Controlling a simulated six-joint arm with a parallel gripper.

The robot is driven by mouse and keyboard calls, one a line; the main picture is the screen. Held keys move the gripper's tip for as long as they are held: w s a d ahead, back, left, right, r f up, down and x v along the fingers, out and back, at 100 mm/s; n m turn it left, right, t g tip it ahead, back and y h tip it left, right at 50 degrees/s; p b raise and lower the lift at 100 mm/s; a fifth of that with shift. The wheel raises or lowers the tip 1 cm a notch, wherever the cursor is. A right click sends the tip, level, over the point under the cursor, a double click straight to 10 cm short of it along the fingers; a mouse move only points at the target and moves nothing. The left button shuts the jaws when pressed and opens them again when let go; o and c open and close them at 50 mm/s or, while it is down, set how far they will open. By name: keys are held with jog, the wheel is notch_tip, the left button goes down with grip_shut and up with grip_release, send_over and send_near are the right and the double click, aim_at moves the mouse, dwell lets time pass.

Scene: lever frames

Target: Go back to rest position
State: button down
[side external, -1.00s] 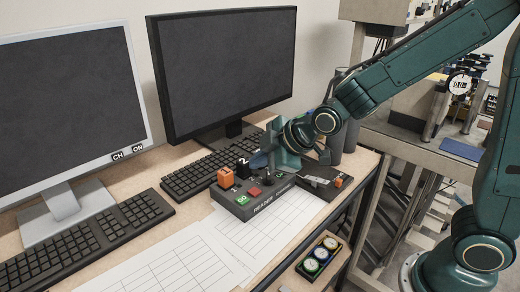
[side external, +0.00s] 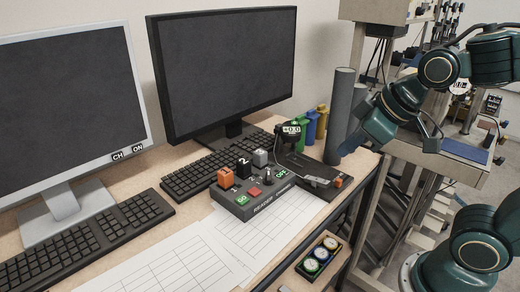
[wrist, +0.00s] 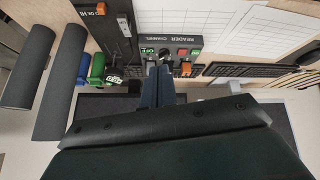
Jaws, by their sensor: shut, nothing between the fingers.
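In the wrist view the reader box (wrist: 178,43) shows upside down, with a green OFF label just beyond the fingertips.
A dark device (side external: 315,182) with an orange switch and a small display stands right of the box. Two grey cylinders (side external: 341,110) and coloured bottles (side external: 322,122) stand at the back right. Monitors, keyboards (side external: 88,238) and paper sheets (side external: 185,262) fill the left. A metal frame stands right of the desk.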

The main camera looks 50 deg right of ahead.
jog(key=s+d+m+g, duration=0.1)
jog(key=s+m, duration=0.2)
jog(key=s, duration=0.4)
jog(key=shift+s+d+r, duration=0.2)
jog(key=shift+s+r, duration=0.05)
